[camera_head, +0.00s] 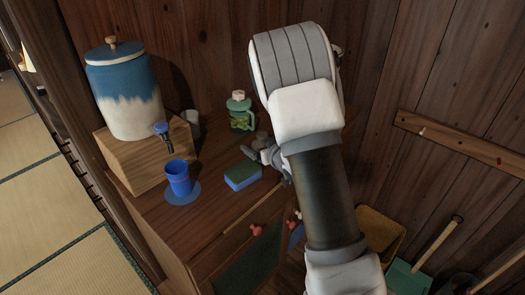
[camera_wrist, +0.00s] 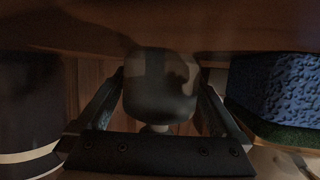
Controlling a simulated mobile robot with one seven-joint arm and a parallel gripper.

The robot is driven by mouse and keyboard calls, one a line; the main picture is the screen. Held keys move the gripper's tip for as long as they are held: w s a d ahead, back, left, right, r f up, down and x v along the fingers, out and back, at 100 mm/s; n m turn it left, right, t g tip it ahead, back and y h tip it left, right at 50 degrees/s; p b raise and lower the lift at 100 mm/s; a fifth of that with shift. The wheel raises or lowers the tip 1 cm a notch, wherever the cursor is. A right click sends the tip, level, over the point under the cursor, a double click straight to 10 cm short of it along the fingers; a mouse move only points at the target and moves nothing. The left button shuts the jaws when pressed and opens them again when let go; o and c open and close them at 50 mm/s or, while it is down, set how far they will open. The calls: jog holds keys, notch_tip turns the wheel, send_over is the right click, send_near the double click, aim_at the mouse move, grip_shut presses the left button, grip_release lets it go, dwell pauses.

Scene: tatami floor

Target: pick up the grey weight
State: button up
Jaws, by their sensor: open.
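In the wrist view a dark grey, rounded piece with a narrow neck, which looks like the grey weight (camera_wrist: 160,98), is between the two fingers of my gripper (camera_wrist: 162,85). The fingers are apart, one on each side of it; I cannot tell whether they touch it. In the head view my gripper (camera_head: 266,156) is low over the wooden cabinet top, just right of the blue and green sponge (camera_head: 242,176). The weight is hard to make out there among the grey gripper parts and my arm.
The sponge is close to the right finger in the wrist view (camera_wrist: 280,90). A green bottle (camera_head: 240,115) stands behind my gripper. A blue cup (camera_head: 178,178) on a blue coaster (camera_head: 184,197) and a blue-white dispenser (camera_head: 125,95) on a wooden box (camera_head: 145,157) are left.

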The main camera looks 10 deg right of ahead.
jog(key=shift+w+f, duration=0.1)
jog(key=shift+w, duration=0.25)
jog(key=shift+c, duration=0.3)
grip_shut()
